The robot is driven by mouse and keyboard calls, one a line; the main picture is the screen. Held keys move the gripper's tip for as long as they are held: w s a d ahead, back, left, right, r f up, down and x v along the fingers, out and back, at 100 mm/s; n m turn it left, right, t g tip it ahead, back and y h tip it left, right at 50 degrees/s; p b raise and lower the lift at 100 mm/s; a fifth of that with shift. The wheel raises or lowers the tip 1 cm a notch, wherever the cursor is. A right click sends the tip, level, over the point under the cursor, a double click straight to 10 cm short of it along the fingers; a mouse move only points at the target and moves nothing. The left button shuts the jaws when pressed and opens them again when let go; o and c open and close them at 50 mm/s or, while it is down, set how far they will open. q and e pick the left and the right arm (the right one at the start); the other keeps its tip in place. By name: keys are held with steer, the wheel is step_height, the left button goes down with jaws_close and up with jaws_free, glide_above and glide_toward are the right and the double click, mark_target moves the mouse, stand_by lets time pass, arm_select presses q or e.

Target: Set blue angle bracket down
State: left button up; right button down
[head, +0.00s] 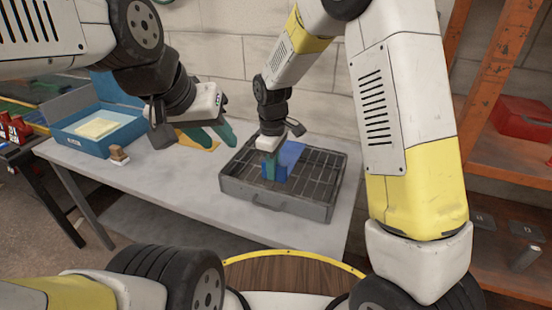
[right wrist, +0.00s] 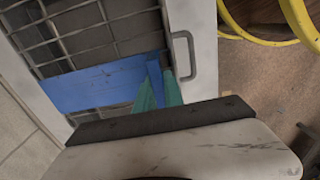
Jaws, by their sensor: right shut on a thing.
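The blue angle bracket (head: 291,155) is at the grey gridded tray (head: 240,194), over its grid. My right gripper (head: 270,168), with green fingers, is shut on the bracket from above. In the right wrist view the bracket (right wrist: 100,88) shows as a broad blue plate over the wire grid, with a bent part beside the green fingers (right wrist: 158,92). I cannot tell whether its underside touches the grid. My left gripper (head: 213,135) is open and empty over the table left of the tray, its green fingers apart.
A blue open box (head: 75,137) with a cream pad stands at the table's left, with a small wooden block (head: 118,154) in front. A flat yellow-orange thing (head: 208,144) lies beneath my left gripper. Orange shelving (head: 490,90) stands at the right.

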steer(key=shift+f, duration=0.45)
steer(key=shift+f, duration=0.15)
steer(key=c, duration=1.5)
jaws_free()
steer(key=shift+o, duration=0.2)
